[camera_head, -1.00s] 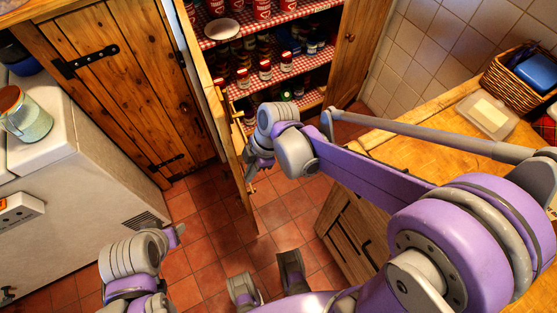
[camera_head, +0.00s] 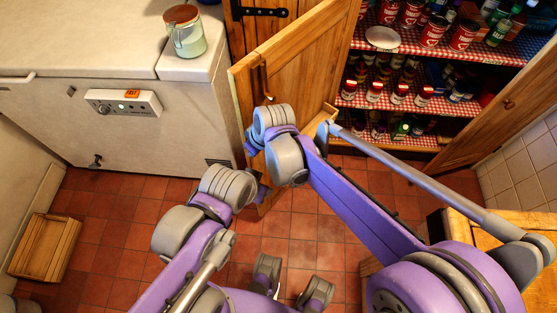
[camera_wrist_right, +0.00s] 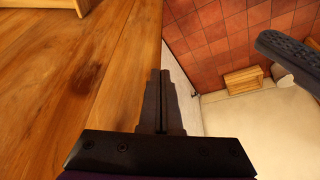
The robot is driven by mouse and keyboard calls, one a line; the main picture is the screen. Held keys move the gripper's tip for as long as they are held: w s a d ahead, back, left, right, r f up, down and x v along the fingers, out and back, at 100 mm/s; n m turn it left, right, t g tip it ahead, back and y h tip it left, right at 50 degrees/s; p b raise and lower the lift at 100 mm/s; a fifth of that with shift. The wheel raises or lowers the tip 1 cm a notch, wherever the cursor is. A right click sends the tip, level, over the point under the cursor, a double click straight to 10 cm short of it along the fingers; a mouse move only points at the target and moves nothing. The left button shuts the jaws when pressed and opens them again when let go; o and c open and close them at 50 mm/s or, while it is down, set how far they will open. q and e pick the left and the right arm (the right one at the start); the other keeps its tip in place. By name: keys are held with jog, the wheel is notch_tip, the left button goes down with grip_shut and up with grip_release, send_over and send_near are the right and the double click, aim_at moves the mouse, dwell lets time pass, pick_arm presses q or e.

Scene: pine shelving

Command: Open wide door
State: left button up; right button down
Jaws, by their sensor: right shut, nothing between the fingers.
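The wide wooden cupboard door (camera_head: 300,75) stands swung out to the left of the cupboard opening in the head view. A handle (camera_head: 264,82) shows near its free edge. My right gripper (camera_head: 252,146) is at the lower left part of this door, partly hidden by its wrist. In the right wrist view the right gripper (camera_wrist_right: 161,100) is shut and empty, close beside the door's wood (camera_wrist_right: 70,80) and its edge. Whether it touches is unclear. My left gripper (camera_head: 262,190) is low in front of the door; its fingers are too small to read.
The open cupboard holds cans and jars on checked shelves (camera_head: 395,102). Its right door (camera_head: 495,105) also stands open. A white chest freezer (camera_head: 90,120) with a jar (camera_head: 185,32) is on the left. A crate (camera_head: 45,248) lies on the tiled floor, clear in the middle.

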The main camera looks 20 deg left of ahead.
jog(key=w+a+m+t, duration=0.1)
jog(key=w+a+m, duration=0.1)
jog(key=a, duration=0.9)
jog(key=shift+w+m, duration=0.3)
jog(key=shift+w, duration=0.45)
jog(key=shift+a, duration=0.1)
